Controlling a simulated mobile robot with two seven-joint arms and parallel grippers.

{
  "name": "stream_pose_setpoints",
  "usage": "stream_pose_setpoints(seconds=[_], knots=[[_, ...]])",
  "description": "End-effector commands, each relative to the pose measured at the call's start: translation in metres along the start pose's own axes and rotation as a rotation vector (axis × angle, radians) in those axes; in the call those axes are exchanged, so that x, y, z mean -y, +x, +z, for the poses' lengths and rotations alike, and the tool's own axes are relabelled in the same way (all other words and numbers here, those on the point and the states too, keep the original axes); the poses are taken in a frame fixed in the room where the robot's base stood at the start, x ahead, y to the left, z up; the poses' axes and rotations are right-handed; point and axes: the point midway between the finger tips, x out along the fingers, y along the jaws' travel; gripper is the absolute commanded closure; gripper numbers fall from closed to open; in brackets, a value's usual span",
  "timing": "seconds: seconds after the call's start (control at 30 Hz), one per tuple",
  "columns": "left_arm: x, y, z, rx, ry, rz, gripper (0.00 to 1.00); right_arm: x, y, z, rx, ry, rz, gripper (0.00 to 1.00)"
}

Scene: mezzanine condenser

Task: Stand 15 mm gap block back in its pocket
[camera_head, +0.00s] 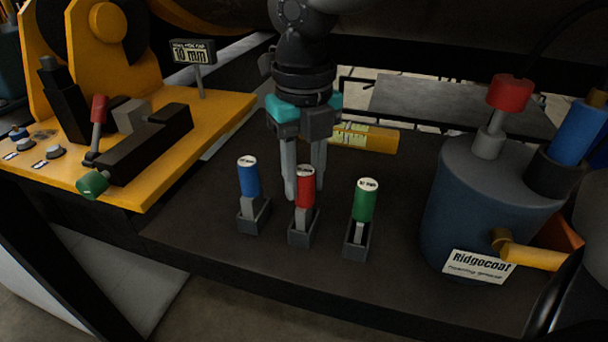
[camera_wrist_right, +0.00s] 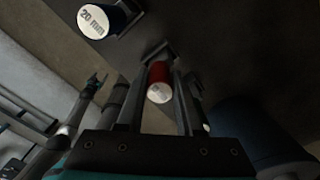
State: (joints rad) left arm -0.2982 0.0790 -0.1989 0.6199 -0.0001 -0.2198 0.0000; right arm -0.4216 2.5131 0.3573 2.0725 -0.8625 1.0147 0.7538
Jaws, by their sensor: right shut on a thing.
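The gap block with the red handle (camera_head: 305,187) stands upright at its grey pocket (camera_head: 302,237), the middle one of three; its label is too small to read. My right gripper (camera_head: 304,190) reaches down from above and is shut on this block. In the right wrist view the red handle (camera_wrist_right: 159,76) shows between the two fingers, with its white top towards the camera. The block's foot is low at the pocket; I cannot tell whether it is fully seated. A forked grey shape (camera_wrist_right: 92,88) at the left may be my left gripper; its jaws are unclear.
The blue block (camera_head: 248,180), labelled 20 mm, and the green block (camera_head: 365,200) stand in pockets either side. A dark drum (camera_head: 455,215) is at right. A yellow fixture (camera_head: 215,115) with a 10 mm sign (camera_head: 192,52) is at left.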

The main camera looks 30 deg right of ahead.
Motion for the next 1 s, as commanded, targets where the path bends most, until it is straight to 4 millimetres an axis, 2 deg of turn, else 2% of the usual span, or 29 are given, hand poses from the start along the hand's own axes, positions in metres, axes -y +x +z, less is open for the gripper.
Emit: stream_pose_setpoints(seconds=[0.27,0.3,0.57,0.87,1.0], knots=[[-0.001,0.006,0.002,0.002,0.001,0.001,0.19,0.000,0.004,0.001,0.002,0.000,0.000,1.00],[-0.001,0.005,0.002,0.002,0.001,0.001,0.19,0.000,0.004,0.001,0.002,0.000,0.000,0.60],[-0.001,0.005,0.003,0.003,0.001,0.001,0.19,0.000,0.004,0.000,0.001,0.000,0.000,0.31],[-0.001,0.005,0.003,0.004,0.002,0.001,0.19,0.000,0.003,0.000,0.000,0.000,-0.001,0.30],[-0.001,0.006,0.003,0.004,0.002,0.001,0.19,0.000,-0.011,0.001,0.005,0.001,0.000,0.30]])
